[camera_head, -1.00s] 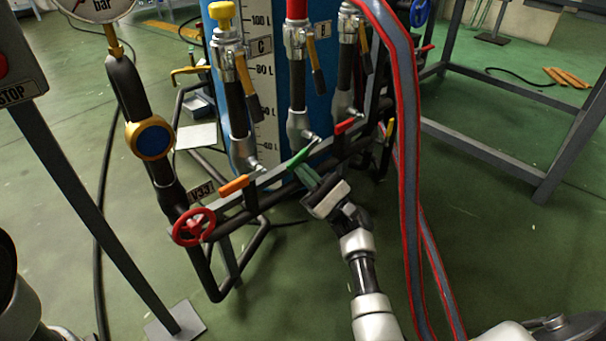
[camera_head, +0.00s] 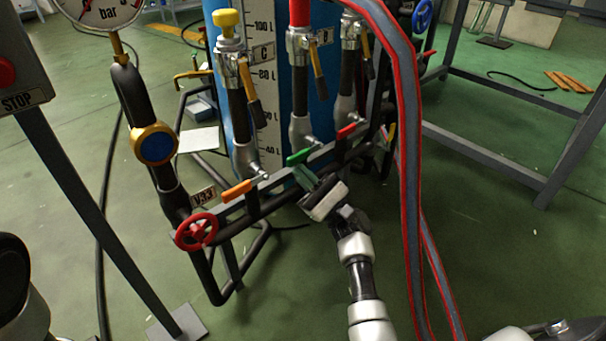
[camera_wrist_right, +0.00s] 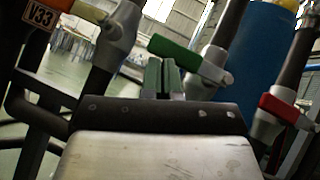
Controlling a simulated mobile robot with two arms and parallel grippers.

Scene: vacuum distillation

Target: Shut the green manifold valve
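The green manifold valve handle (camera_head: 300,157) sits on the manifold pipe between an orange handle and a red handle. It lies roughly parallel to both in the head view. In the right wrist view the green handle (camera_wrist_right: 174,52) crosses just beyond and above the fingertips. My right gripper (camera_head: 305,177) is just below and in front of the green handle. Its fingers (camera_wrist_right: 163,74) are close together with nothing visible between them; contact with the handle cannot be told. My left gripper is not in view.
The orange handle (camera_head: 238,190) is left and the red handle (camera_head: 347,131) is right on the same pipe. A red handwheel (camera_head: 196,231) is at the lower left. A grey-red hose (camera_head: 408,120) hangs right of my right arm.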

